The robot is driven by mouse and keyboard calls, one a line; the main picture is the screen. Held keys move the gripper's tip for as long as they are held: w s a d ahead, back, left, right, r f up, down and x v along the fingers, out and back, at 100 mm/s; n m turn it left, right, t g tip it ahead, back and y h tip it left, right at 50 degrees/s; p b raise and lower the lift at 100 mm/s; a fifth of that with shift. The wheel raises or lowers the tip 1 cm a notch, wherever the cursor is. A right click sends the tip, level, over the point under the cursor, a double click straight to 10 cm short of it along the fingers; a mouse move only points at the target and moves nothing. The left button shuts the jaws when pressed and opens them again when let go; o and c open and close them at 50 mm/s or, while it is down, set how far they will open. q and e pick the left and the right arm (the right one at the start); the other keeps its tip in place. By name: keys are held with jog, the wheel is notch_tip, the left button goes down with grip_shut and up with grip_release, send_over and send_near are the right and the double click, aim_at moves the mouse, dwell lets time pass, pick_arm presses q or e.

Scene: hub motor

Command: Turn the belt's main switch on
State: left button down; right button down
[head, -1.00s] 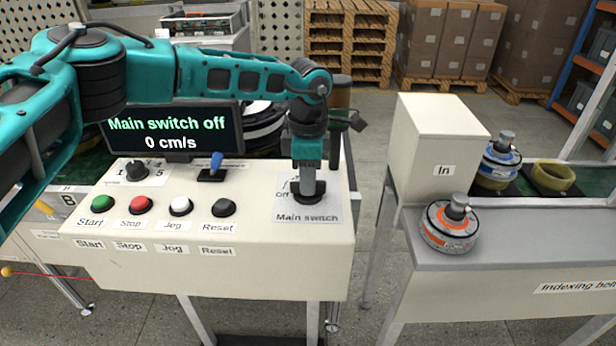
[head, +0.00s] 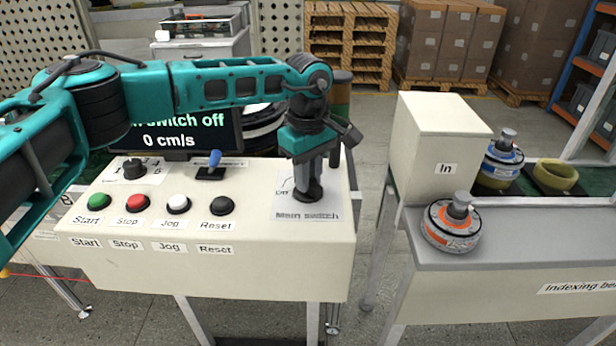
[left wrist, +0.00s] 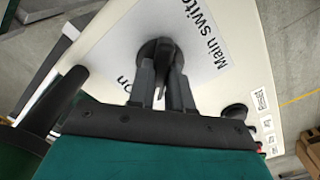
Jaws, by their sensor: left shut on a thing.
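The main switch (head: 308,194) is a black rotary knob on a white label at the right end of the cream control panel. It also shows in the left wrist view (left wrist: 157,50). My left gripper (head: 309,184) points down over it and is shut on the knob. In the left wrist view the two fingers (left wrist: 161,90) sit on either side of the knob's grip. The display (head: 190,130) is partly hidden by my left arm; "switch off" and "0 cm/s" can be read. My right gripper is not in view.
The panel also carries green, red, white and black buttons (head: 178,204), a small selector (head: 133,168) and a blue lever (head: 214,160). On the right stands the indexing belt (head: 490,258) with a cream box (head: 440,150) and an orange-labelled motor (head: 452,225).

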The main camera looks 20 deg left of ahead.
pick_arm(q)
jog(key=m+b, duration=0.1)
jog(key=m, duration=0.3)
jog(key=shift+m, duration=2.1)
jog(key=c, duration=1)
grip_release()
jog(key=shift+c, duration=0.2)
notch_tip(320, 180, up, 13)
